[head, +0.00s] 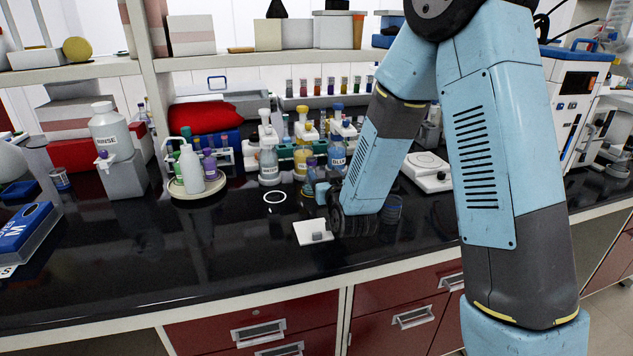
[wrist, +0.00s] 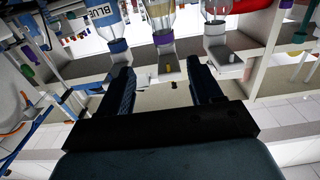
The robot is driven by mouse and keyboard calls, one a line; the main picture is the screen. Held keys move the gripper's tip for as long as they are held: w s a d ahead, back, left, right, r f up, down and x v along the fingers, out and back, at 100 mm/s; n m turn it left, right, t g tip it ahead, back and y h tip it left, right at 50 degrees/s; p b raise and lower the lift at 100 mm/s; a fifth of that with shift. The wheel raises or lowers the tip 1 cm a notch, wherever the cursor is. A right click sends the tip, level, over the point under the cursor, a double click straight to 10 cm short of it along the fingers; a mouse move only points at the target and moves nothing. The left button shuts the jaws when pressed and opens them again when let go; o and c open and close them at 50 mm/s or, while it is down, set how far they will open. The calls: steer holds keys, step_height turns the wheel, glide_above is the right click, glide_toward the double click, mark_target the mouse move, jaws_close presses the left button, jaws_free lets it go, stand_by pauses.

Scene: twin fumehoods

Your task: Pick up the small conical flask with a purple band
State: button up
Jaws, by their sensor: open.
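I cannot make out a conical flask with a purple band for certain in either view.
Reagent bottles, one yellow (head: 302,157) and one blue (head: 337,153), stand behind the gripper. A white plate (head: 304,232) with a small grey piece lies in front. A white ring (head: 274,197) lies to its left. A balance (head: 428,172) stands right. The black bench (head: 150,255) is clear front left.

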mark_target(311, 157)
steer(key=x, duration=0.8)
steer(key=shift+a+x, duration=0.15)
steer(key=shift+x, duration=1.15)
steer(key=shift+a+x, duration=0.15)
steer(key=shift+x, duration=1.2)
steer(key=shift+s+f, duration=0.1)
steer(key=shift+f, duration=0.05)
steer(key=shift+c, duration=0.3)
jaws_close()
